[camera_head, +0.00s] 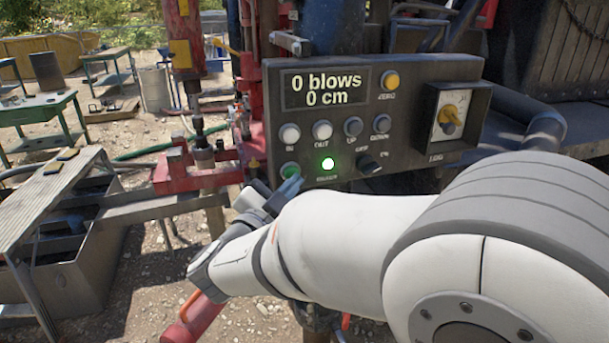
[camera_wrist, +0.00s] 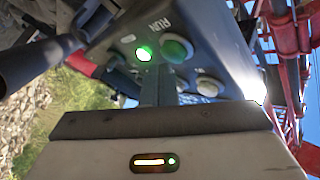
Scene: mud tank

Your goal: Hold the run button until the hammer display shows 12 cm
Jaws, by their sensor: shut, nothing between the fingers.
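The dark control panel (camera_head: 420,75) carries the hammer display (camera_head: 325,88), which reads "0 blows" and "0 cm". The green run button (camera_head: 289,169) is at the panel's lower left; the wrist view shows the green button (camera_wrist: 177,48) beside the label "RUN". A green lamp (camera_head: 328,163) next to it is lit, also in the wrist view (camera_wrist: 143,54). My gripper (camera_head: 291,184) is shut and empty, its fingertips just below the run button. In the wrist view the shut fingers (camera_wrist: 158,72) point at the panel by the button. I cannot tell whether they touch it.
Red rig parts (camera_head: 190,165) and a slatted bench (camera_head: 45,195) stand left of my arm.

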